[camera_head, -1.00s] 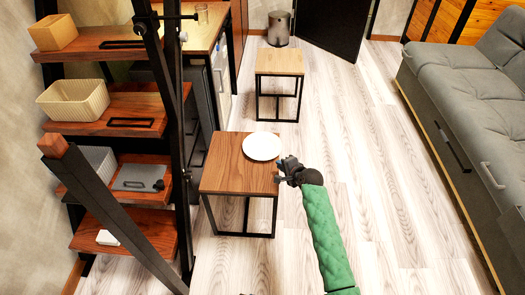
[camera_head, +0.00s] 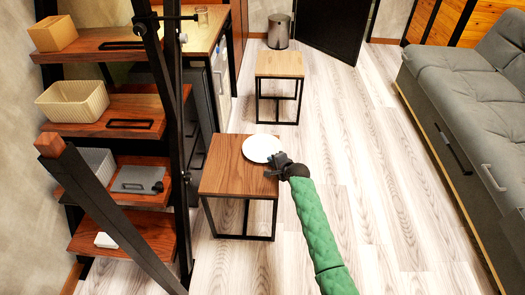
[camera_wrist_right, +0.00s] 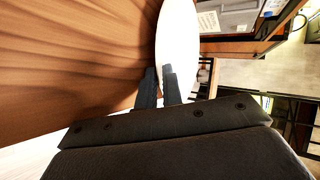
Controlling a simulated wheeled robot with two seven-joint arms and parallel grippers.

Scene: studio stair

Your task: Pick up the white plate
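The white plate (camera_head: 261,148) lies near the far right corner of the brown wooden side table (camera_head: 228,182). My right gripper (camera_head: 273,166) is at the plate's near right rim. In the right wrist view, the plate (camera_wrist_right: 178,42) shows nearly edge-on beside the wood top (camera_wrist_right: 75,60). The two dark fingers (camera_wrist_right: 158,88) are a small gap apart, one on each side of the rim line. I cannot tell whether they press on it. My left gripper is not in view.
A second side table (camera_head: 280,65) stands behind, with a bin (camera_head: 279,31) farther back. A shelf rack with baskets (camera_head: 73,101) stands at left, its dark post near the table. A grey sofa (camera_head: 465,95) is at right. The floor between is clear.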

